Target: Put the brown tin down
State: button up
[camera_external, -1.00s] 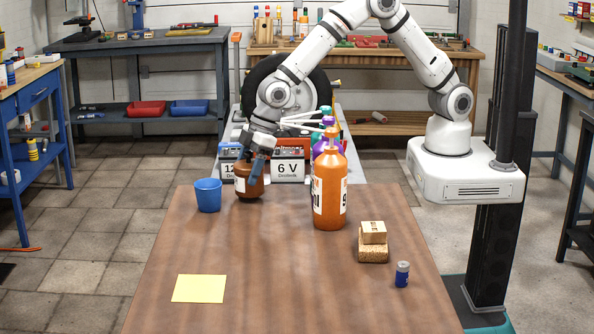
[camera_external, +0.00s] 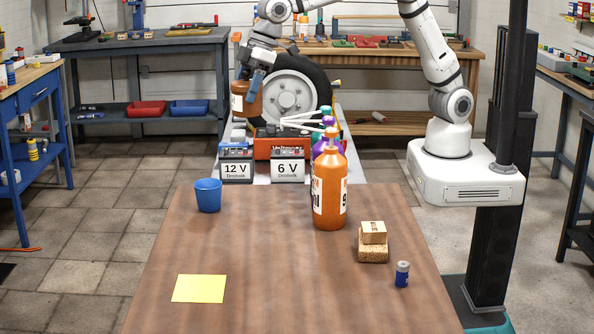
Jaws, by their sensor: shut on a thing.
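The brown tin (camera_external: 247,104) with a pale label is held up in the air, above the far end of the table and in front of the wheel. My gripper (camera_external: 254,84) is shut on its upper part. The tin looks about upright. The brown wooden table (camera_external: 250,262) lies below and nearer the camera. The tin's far side is hidden.
A blue cup (camera_external: 208,195) stands at the table's far left. A large orange bottle (camera_external: 329,190), stacked wooden blocks (camera_external: 373,242) and a small blue can (camera_external: 402,274) stand on the right. A yellow sheet (camera_external: 199,288) lies front left. Battery boxes (camera_external: 236,168) stand behind.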

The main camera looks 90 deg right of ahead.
notch_tip(320, 180, up, 6)
jog(key=s+a+n+g+y+b, duration=0.1)
jog(key=s+a+n+g+b, duration=0.3)
jog(key=s+n, duration=0.9)
jog(key=s+a+n+g+y+b, duration=0.1)
jog(key=s+a+n+g, duration=0.4)
jog(key=s, duration=1.5)
jog(key=f, duration=0.9)
jog(key=f+n+t, duration=0.1)
jog(key=f, duration=0.9)
jog(key=a+f+n+t, duration=0.1)
jog(key=f, duration=0.8)
jog(key=shift+w+f, duration=0.25)
jog(key=shift+h, duration=0.3)
jog(key=shift+f, duration=0.2)
jog(key=o, duration=1.3)
jog(key=shift+r, duration=0.15)
